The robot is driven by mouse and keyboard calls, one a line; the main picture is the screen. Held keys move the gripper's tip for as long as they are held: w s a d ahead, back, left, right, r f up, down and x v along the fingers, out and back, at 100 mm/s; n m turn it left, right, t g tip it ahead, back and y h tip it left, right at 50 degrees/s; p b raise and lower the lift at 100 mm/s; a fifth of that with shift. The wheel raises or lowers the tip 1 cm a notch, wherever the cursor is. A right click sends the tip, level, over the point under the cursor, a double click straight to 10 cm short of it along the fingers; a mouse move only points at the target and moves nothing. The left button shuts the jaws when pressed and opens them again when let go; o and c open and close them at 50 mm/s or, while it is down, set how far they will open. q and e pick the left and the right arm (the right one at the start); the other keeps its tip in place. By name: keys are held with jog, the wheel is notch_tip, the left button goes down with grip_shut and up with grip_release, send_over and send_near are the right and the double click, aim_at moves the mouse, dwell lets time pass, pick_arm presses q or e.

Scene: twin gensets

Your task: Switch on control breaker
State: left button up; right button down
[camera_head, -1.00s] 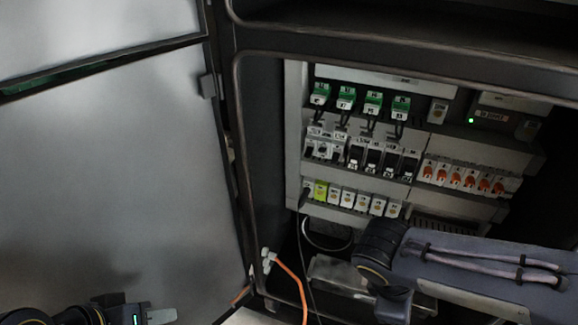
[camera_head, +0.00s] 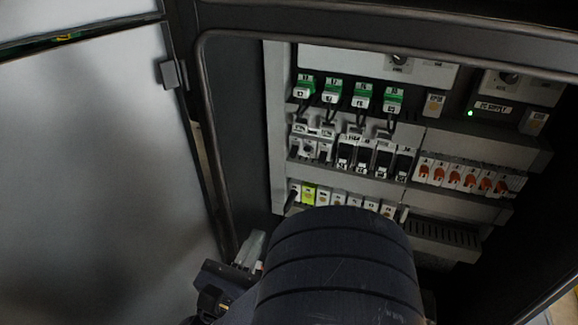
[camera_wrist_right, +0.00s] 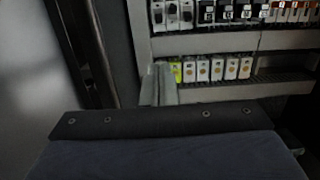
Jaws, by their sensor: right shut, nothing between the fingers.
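The open cabinet holds a middle row of breakers (camera_head: 370,155): small white ones (camera_head: 311,142) at left, dark-fronted ones beside them, and orange-handled ones (camera_head: 470,178) at right. I cannot read which is the control breaker. The row also shows at the top of the right wrist view (camera_wrist_right: 232,12). My right gripper (camera_head: 253,247) is at the cabinet's lower left, shut and empty. In the right wrist view its fingers (camera_wrist_right: 158,84) overlap the left end of the lower terminal row, below the breakers; contact cannot be told. My left gripper is out of view.
The cabinet door (camera_head: 80,170) stands open at left, its frame edge (camera_head: 205,130) close to the right gripper. Green plugs (camera_head: 347,93) with black wires hang above the breakers. A yellow-green terminal (camera_head: 309,194) and several white ones sit below. My arm hides the cabinet's lower middle.

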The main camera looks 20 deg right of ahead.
jog(key=p+x, duration=0.1)
jog(key=x, duration=1.9)
jog(key=shift+f, duration=0.2)
jog(key=shift+p, duration=0.3)
